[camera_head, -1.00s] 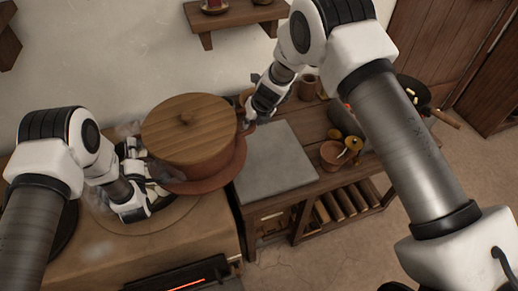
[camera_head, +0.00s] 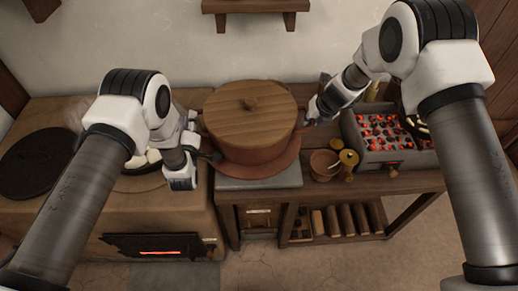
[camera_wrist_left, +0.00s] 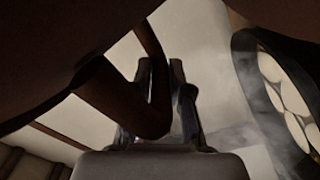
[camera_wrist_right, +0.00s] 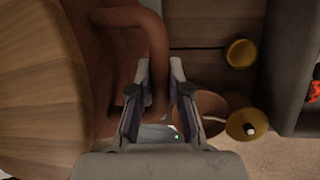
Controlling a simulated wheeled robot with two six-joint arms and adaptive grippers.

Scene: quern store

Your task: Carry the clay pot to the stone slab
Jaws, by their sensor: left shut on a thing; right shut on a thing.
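The clay pot (camera_head: 255,152) is reddish brown with a wide lower flange and a round wooden lid (camera_head: 250,112). It is upright, over the grey stone slab (camera_head: 262,182), whose front strip shows below it. I cannot tell whether the pot touches the slab. My left gripper (camera_head: 205,152) is shut on the pot's left handle, which also shows in the left wrist view (camera_wrist_left: 152,95). My right gripper (camera_head: 309,117) is shut on the right handle, seen between the fingers in the right wrist view (camera_wrist_right: 157,60). The pot hides most of the slab.
On the left is a stove (camera_head: 75,215) with a dark round plate (camera_head: 35,162) and a steaming pan holding pale rounds. Right of the slab stand a small clay bowl (camera_head: 322,163) and a yellow-topped item (camera_head: 348,160). A brazier of glowing coals (camera_head: 388,168) stands further right.

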